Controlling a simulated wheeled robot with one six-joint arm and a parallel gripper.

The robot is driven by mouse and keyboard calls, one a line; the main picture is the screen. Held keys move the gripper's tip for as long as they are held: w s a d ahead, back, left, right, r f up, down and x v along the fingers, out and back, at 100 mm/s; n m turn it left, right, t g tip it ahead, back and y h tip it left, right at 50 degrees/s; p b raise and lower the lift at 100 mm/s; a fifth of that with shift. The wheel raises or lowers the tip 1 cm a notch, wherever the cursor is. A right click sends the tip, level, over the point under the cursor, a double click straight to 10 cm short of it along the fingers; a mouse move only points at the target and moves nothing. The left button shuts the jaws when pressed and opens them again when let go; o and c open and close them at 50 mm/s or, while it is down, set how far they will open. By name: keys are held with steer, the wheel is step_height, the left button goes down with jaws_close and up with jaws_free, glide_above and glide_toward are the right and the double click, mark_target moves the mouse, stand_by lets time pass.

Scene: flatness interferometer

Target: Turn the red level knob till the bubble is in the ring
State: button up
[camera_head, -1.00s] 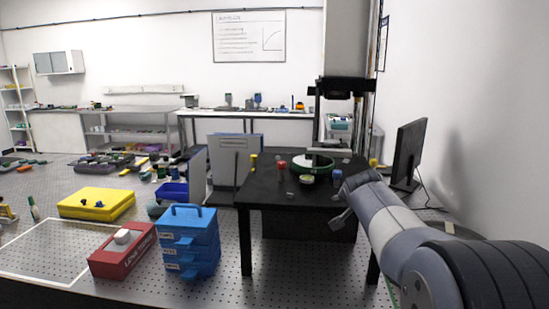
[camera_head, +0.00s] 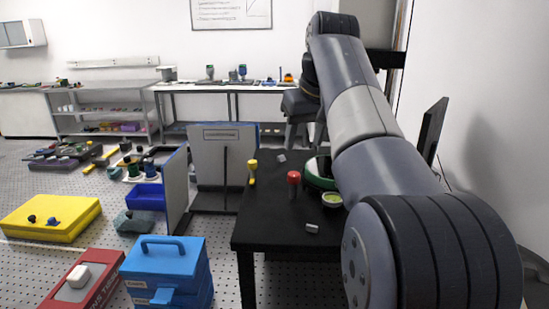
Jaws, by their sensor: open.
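The red level knob (camera_head: 294,179) stands upright on the black table (camera_head: 270,215), left of my arm. A small round level with a pale green face (camera_head: 332,200) lies to its right, partly behind my arm. The bubble and ring are too small to make out.
A yellow knob (camera_head: 252,171) stands at the table's left. A dark green round part (camera_head: 318,176) is partly hidden by my arm. Small grey blocks (camera_head: 312,228) lie on the table. A monitor (camera_head: 432,135) stands at right. A blue drawer box (camera_head: 168,268) stands left on the floor.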

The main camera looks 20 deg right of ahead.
mark_target(294, 174)
steer(key=x, duration=1)
steer(key=shift+a+f+b, duration=0.1)
steer(key=shift+f+b, duration=0.2)
steer(key=shift+b, duration=0.1)
steer(key=shift+c, duration=0.4)
steer(key=c, duration=0.9)
steer(key=shift+a+r+m+h+p, duration=0.1)
steer(key=shift+r+m+h+p, duration=0.15)
steer(key=shift+m+p, duration=0.55)
steer(key=shift+f+m+h+p, duration=0.2)
steer(key=shift+m+h+p, duration=0.45)
steer(key=shift+m, duration=0.65)
